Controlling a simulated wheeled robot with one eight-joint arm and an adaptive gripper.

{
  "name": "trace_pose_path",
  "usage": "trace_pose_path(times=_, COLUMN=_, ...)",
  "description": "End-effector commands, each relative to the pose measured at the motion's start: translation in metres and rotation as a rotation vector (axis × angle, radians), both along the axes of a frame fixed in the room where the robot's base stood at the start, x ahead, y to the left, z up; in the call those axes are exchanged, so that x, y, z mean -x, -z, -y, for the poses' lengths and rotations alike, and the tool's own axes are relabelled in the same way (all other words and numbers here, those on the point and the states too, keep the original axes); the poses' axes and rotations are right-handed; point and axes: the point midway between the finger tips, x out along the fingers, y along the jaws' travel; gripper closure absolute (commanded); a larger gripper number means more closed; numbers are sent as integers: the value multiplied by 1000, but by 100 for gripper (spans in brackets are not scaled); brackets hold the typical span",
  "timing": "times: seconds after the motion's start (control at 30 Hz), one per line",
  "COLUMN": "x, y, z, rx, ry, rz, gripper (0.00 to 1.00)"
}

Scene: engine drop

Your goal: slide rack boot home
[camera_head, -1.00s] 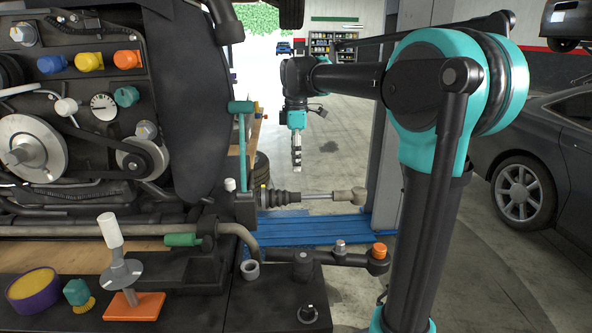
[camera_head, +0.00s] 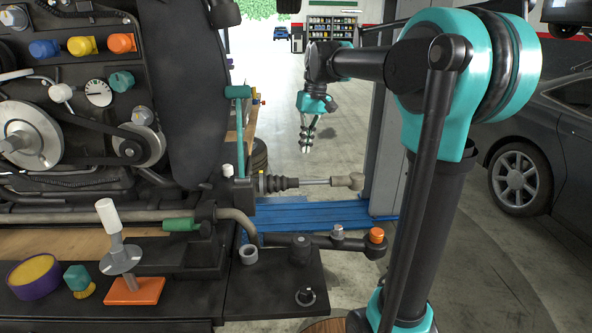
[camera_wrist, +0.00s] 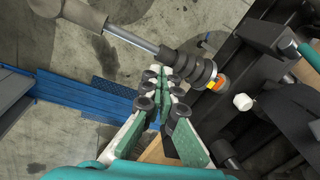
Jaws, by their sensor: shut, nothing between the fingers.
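The rack boot (camera_head: 277,184) is a black ribbed bellows on the steering rack, left of a bare metal rod (camera_head: 316,181) that ends in a grey-brown tie rod end (camera_head: 347,181). In the wrist view the boot (camera_wrist: 195,70) lies just beyond my fingertips, with a yellow and orange band (camera_wrist: 217,82) at its inner end. My gripper (camera_head: 306,147) hangs above and behind the rod in the head view, pointing down. Its fingers are together and empty, apart from the boot. The fingers also show in the wrist view (camera_wrist: 160,82).
A teal-handled upright (camera_head: 239,130) stands left of the boot. A black arm with an orange cap (camera_head: 376,235) lies in front. A blue lift platform (camera_head: 320,214) is below. A grey post (camera_head: 384,150) stands to the right. A bench holds a purple tub (camera_head: 34,276).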

Motion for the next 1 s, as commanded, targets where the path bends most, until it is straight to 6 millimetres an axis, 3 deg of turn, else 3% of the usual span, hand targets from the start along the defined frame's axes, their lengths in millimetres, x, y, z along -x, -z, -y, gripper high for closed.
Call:
trace_pose_path(times=0.4, x=1, y=-2, z=30, rx=-92, ry=1069, rz=-230, gripper=100)
trace_pose_path(times=0.6, x=2, y=-5, z=42, rx=-119, ry=1517, rz=-367, gripper=100)
trace_pose_path(times=0.8, x=2, y=-6, z=48, rx=-128, ry=1763, rz=-454, gripper=100)
trace_pose_path(times=1.0, x=2, y=2, z=46, rx=-129, ry=1810, rz=-472, gripper=100)
